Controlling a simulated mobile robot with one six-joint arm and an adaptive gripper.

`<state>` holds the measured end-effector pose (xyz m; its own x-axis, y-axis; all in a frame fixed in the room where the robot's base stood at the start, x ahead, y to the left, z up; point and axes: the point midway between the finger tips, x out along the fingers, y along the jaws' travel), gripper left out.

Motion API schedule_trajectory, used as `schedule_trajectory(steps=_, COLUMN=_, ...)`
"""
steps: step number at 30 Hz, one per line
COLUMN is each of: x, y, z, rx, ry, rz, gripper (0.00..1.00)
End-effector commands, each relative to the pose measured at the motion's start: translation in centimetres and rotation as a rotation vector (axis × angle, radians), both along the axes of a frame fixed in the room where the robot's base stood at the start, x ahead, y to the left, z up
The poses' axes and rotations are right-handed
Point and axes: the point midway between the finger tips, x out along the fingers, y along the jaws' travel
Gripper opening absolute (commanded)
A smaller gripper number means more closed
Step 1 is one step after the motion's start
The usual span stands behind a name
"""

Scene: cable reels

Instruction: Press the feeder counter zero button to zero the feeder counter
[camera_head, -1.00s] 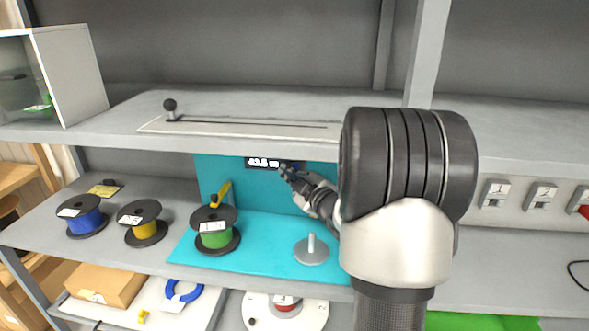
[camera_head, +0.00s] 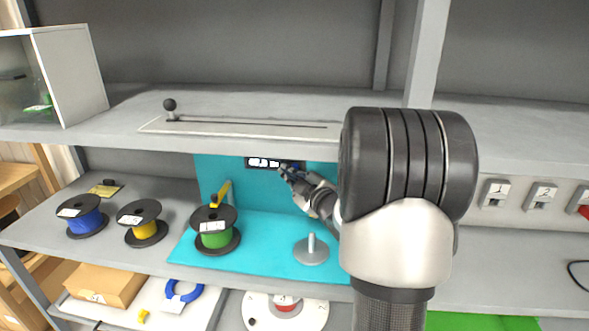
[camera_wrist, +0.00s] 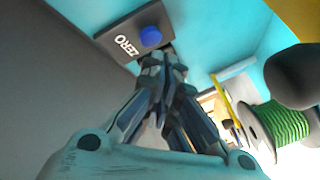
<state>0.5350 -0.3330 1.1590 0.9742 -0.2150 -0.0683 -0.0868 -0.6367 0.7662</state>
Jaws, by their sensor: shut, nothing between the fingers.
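The blue zero button (camera_wrist: 150,36) sits on a dark plate marked ZERO (camera_wrist: 127,46) on the teal panel in the wrist view. My gripper (camera_wrist: 162,62) is shut and empty, its fingertips just below the button in that view. I cannot tell whether they touch the plate; the button's face looks uncovered. In the head view my gripper (camera_head: 284,172) is at the lower right of the counter display (camera_head: 262,162), which shows lit white digits too blurred to read surely. My gripper hides part of the area around the button there.
A green reel (camera_head: 215,240) stands on the teal mat, with a yellow arm (camera_head: 223,193) behind it. A grey spindle (camera_head: 311,252) stands below my gripper. Blue (camera_head: 84,222) and yellow (camera_head: 148,228) reels are at left. The upper shelf (camera_head: 230,142) overhangs the panel.

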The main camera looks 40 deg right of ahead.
Motion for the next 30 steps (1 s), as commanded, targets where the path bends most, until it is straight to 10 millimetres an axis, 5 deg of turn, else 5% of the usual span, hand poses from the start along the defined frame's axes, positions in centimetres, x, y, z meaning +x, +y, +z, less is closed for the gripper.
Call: schedule_trajectory(steps=30, x=0.72, y=-0.84, z=-0.03, rx=0.0, ry=0.0, rz=0.0, gripper=0.0)
